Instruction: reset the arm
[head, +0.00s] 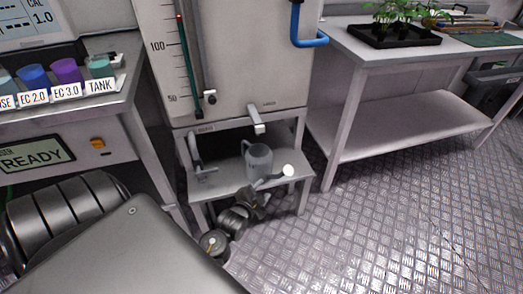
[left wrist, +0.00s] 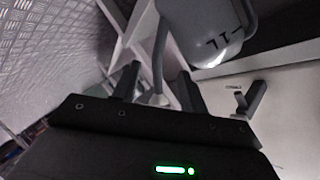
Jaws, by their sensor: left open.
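My left gripper (head: 262,186) is at the front of the low metal stand, just below and in front of a grey jug (head: 258,158). The jug stands upright on the stand's top. In the left wrist view the jug (left wrist: 215,35) shows a "1L" mark and lies beyond the fingers. There my left gripper (left wrist: 158,85) has its two dark fingers apart. My right gripper is not in view.
The low stand (head: 220,183) sits under a white tank (head: 235,60) with a gauge and a spout (head: 257,118). A bench with labelled cups (head: 67,72) is at left. A table with a plant tray (head: 400,36) is at right. The floor (head: 400,220) at front right is clear.

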